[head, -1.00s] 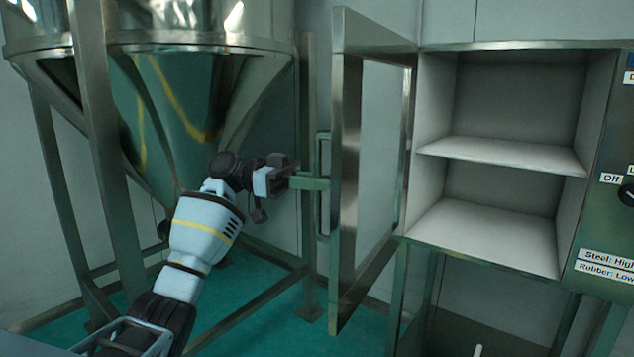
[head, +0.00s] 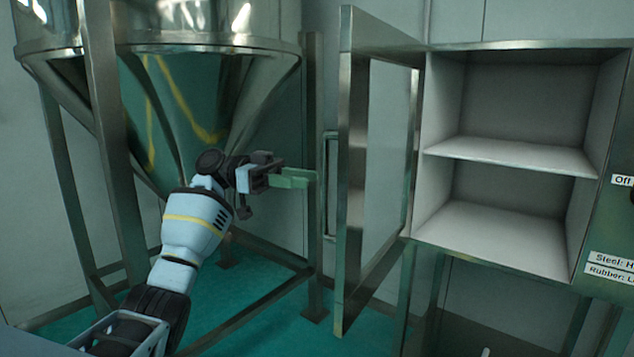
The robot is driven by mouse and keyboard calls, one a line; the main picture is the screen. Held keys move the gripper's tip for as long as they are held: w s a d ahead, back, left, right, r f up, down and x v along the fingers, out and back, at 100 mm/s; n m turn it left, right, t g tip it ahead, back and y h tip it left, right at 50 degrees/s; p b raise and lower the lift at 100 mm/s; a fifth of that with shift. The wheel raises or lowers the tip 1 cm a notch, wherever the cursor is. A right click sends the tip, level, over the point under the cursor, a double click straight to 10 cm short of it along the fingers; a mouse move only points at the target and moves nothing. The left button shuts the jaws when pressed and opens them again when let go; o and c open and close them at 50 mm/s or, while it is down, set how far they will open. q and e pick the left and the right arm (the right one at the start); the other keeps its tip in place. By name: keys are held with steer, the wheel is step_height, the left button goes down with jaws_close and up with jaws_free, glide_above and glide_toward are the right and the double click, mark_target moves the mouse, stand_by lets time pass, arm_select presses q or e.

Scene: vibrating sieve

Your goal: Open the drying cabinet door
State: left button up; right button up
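The drying cabinet (head: 520,239) stands on the right, and its door (head: 345,200) is swung wide open toward me, hinged at the cabinet's left side. The door has a metal frame, a pale inner panel and a tall bar handle (head: 331,190) on its outer face. My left gripper (head: 303,178), with green fingers, is just left of the handle. Its fingertips look apart from the bar and nothing shows between them. The fingers overlap in this view, so their gap is unclear. My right gripper is out of view.
A large steel hopper (head: 215,75) on metal legs (head: 313,120) stands at the left, close behind my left arm. The cabinet's two shelf levels are empty. A control panel (head: 610,240) with labels is at the right edge. Green floor (head: 240,300) shows below.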

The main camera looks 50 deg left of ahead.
arm_select(q)
steer(key=shift+v, duration=1.35)
